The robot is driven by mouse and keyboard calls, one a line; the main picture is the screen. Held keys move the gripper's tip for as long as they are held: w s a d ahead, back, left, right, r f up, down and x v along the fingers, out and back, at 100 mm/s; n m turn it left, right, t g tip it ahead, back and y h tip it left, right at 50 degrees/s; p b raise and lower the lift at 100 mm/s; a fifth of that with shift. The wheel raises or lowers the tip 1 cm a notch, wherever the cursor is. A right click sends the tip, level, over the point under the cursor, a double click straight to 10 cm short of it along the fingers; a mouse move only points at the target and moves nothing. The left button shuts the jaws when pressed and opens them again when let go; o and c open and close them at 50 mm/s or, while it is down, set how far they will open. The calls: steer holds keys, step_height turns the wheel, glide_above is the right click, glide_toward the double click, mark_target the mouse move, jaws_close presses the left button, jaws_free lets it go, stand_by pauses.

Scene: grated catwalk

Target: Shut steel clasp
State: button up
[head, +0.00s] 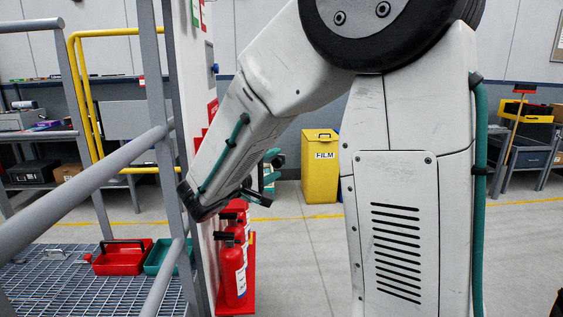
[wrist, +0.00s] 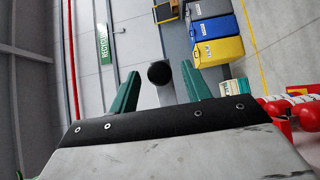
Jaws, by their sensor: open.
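I cannot clearly make out a steel clasp in either view. My gripper (head: 268,170) is partly hidden behind my forearm in the head view, above the red extinguishers. In the wrist view its two teal fingers (wrist: 160,72) stand apart. A round black thing (wrist: 159,74) appears between them; I cannot tell what it is or how far away. Nothing is visibly gripped.
A red tray (head: 120,262) and a teal tray (head: 166,258) sit on the grating behind the grey railing (head: 90,190). Red extinguishers (head: 232,272) stand beside the white post. A yellow FILM bin (head: 320,172) stands farther back. Open floor (head: 300,260) lies right of the extinguishers.

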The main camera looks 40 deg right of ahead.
steer(key=shift+x, duration=1.95)
steer(key=shift+s, duration=0.1)
steer(key=c, duration=1)
